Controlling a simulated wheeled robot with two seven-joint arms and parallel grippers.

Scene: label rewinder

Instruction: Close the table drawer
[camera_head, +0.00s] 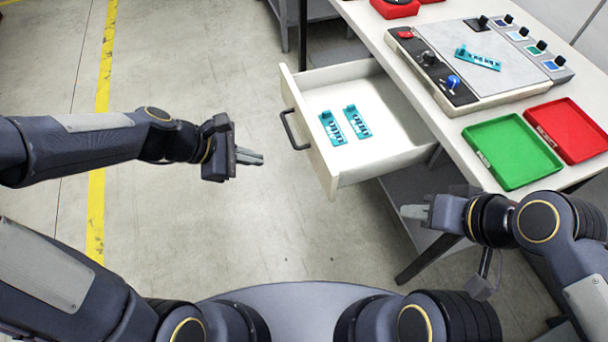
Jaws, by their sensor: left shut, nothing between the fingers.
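The table drawer (385,160) is white and pulled out of the white table (375,25) toward the left. Its front panel carries a dark bar handle (291,130). Two teal parts, one on the left (333,128) and one on the right (357,122), lie inside on the drawer floor. My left gripper (262,157) is shut and empty, a little left of the drawer front and below the handle in the picture, apart from it. My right gripper (404,212) is below the drawer's near side in the picture, touching nothing that I can see; its finger gap is not clear.
On the table stand a control panel (440,84) with knobs and another teal part (478,58), a green tray (512,150) and a red tray (570,130). A dark table leg (428,258) stands near my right gripper. The floor left of the drawer is clear.

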